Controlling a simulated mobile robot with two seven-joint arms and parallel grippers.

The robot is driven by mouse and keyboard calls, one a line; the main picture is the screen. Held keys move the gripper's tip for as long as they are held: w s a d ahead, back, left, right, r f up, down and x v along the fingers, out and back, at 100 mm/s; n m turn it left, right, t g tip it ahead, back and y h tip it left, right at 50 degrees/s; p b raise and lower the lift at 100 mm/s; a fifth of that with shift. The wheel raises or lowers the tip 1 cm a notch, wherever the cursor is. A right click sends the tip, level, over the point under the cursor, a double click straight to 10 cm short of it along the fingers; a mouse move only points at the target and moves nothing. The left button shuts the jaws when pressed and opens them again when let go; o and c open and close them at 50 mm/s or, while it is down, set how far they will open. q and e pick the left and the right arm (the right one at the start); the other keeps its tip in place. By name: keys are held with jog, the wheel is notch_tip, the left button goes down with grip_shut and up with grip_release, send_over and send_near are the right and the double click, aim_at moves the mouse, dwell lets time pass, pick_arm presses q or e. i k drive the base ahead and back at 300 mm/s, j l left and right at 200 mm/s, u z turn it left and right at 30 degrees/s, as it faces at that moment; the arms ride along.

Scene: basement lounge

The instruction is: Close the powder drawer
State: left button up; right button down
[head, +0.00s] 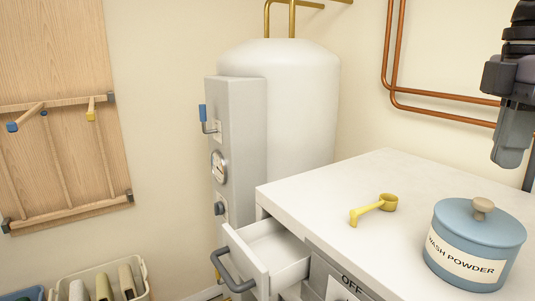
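The powder drawer (262,272) is pulled out from the top left of the white machine (400,180). Its inside shows bare white where I can see into it. A grey curved handle (236,268) is on its front. My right gripper (508,160) hangs at the upper right, pointing down, above and behind the blue wash powder jar (478,238). It is well away from the drawer and nothing shows in it. Its fingers overlap from this angle, so their gap is hidden. My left gripper is out of view.
A yellow scoop (375,207) lies on the machine top, left of the jar. A white boiler (295,105) with a grey panel stands behind the drawer. Copper pipes (440,110) run along the wall. A bin of bottles (100,280) is at lower left.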

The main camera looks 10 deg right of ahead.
aim_at(269, 259)
jog(key=k+j, duration=0.5)
jog(key=j, duration=0.15)
jog(key=k+j, duration=0.55)
jog(key=j, duration=0.15)
